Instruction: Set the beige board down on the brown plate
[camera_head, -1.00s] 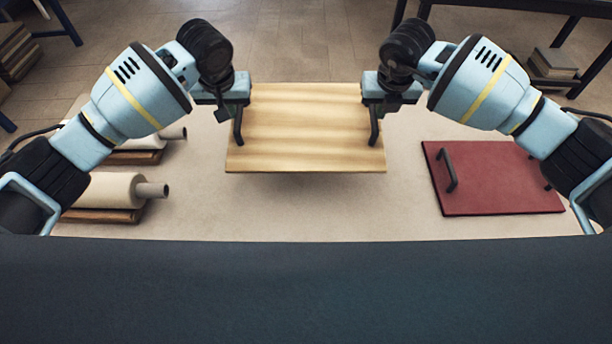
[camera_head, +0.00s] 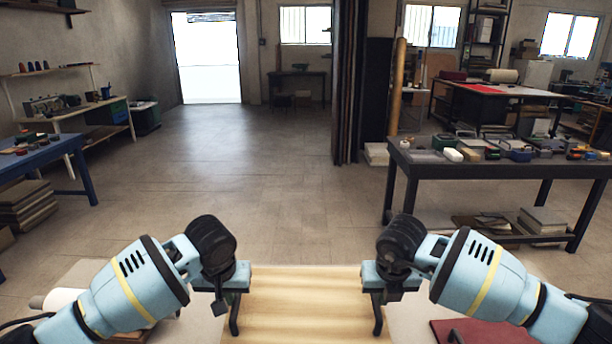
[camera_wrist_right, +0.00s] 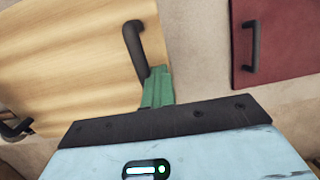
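The beige board (camera_head: 305,306), with pale wood grain and black handles on its sides, shows at the bottom of the head view between my grippers. My left gripper (camera_head: 232,292) is at its left handle and appears shut on it. My right gripper (camera_head: 379,292) is at its right handle. In the right wrist view the green finger (camera_wrist_right: 157,88) closes on the end of the black handle of the beige board (camera_wrist_right: 75,65). The board's near part is cut off in the head view. I cannot make out a brown plate.
A red board (camera_head: 478,334) with a black handle lies at the lower right. A pale roll (camera_head: 60,298) lies at left. Open floor (camera_head: 270,190) stretches ahead. A dark table (camera_head: 480,166) with small items stands right, a blue table (camera_head: 45,155) left.

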